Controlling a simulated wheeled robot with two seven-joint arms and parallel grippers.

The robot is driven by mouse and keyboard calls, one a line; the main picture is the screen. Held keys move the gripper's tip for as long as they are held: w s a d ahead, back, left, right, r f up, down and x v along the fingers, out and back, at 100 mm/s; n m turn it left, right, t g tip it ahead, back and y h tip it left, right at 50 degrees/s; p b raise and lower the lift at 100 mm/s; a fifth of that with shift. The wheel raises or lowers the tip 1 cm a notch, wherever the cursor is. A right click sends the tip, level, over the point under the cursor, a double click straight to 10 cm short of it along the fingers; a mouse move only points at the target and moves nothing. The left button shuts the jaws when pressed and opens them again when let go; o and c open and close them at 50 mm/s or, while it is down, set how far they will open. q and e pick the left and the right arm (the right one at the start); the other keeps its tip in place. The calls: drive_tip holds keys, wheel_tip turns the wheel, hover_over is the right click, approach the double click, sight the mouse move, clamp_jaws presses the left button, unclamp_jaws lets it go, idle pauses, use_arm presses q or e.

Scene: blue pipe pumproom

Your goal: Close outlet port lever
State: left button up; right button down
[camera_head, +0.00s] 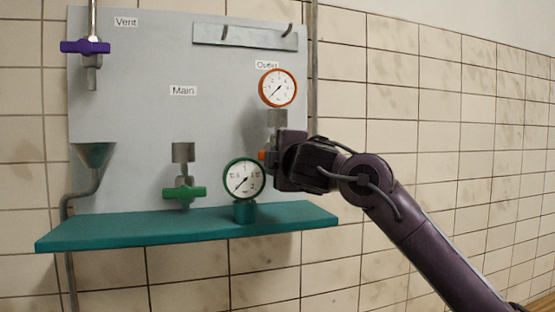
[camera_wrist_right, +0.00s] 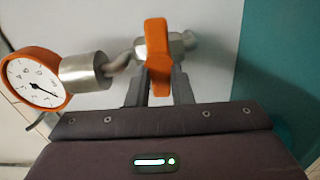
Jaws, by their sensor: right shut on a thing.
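The orange outlet lever (camera_wrist_right: 157,45) shows in the wrist view on a metal valve fitting (camera_wrist_right: 178,42). My right gripper (camera_wrist_right: 161,86) is shut on the lower end of the lever, with one finger on each side of it. In the head view, my right gripper (camera_head: 272,158) reaches in from the right in front of the panel, below the Outlet label. Only a small orange bit of the lever (camera_head: 262,155) shows there; the rest is hidden by the gripper. My left gripper is not in view.
An orange-rimmed gauge (camera_head: 278,88) sits above my right gripper. A green-rimmed gauge (camera_head: 244,180) stands close to its left, on the teal shelf (camera_head: 120,232). A green lever (camera_head: 184,194) is under the Main label, and a purple lever (camera_head: 85,47) is by Vent.

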drive_tip(key=shift+d+r+n, duration=0.1)
drive_tip(key=shift+n, duration=0.4)
drive_tip(key=c, duration=1.7)
unclamp_jaws()
drive_tip(key=o, duration=0.4)
drive_tip(key=shift+w, duration=0.2)
drive_tip(key=shift+s, duration=0.1)
drive_tip(key=b+v, duration=0.4)
drive_tip(key=v, duration=0.3)
drive_tip(key=shift+s, duration=0.3)
